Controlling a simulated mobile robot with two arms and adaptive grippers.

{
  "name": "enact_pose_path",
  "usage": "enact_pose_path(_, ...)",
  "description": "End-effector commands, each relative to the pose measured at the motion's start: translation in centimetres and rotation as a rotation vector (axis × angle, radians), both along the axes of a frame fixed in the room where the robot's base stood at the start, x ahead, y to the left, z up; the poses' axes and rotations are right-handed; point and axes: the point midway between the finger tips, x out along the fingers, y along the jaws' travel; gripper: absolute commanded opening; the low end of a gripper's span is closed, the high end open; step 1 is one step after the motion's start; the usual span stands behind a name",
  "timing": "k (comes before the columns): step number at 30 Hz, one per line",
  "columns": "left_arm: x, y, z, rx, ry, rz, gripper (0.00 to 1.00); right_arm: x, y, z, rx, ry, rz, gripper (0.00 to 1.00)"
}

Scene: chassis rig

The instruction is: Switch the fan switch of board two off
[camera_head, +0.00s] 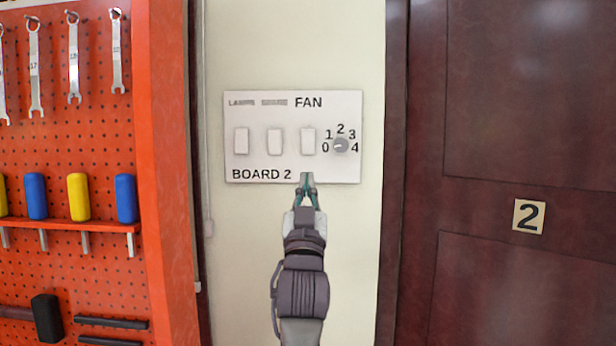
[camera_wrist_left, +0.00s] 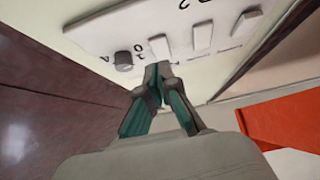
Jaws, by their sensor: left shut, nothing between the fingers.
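Board two (camera_head: 293,162) is a pale panel on the cream wall, marked "BOARD 2". It carries three white rocker switches and a grey round knob (camera_head: 341,146) with numbers 0 to 4. The fan switch (camera_head: 308,141) is the rightmost rocker, under the word "FAN"; I cannot tell which way it is tipped. My left gripper (camera_head: 307,178) is shut and empty, its tips at the panel's lower edge, just below the fan switch. In the left wrist view the closed tips (camera_wrist_left: 158,72) are close to the fan switch (camera_wrist_left: 160,47); contact is unclear. My right gripper is not in view.
Two other rockers (camera_head: 241,141) (camera_head: 275,142) sit left of the fan switch. An orange pegboard (camera_head: 90,150) with wrenches and blue and yellow blocks stands at left. A dark red door (camera_head: 490,110) with a "2" plate (camera_head: 528,216) is at right.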

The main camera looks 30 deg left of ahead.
Motion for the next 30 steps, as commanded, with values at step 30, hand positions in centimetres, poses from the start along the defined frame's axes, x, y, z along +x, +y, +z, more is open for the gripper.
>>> enact_pose_path(30,-2.3,-1.5,-4.6,0.001,0.012,-0.006,0.00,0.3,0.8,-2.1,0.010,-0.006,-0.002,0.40)
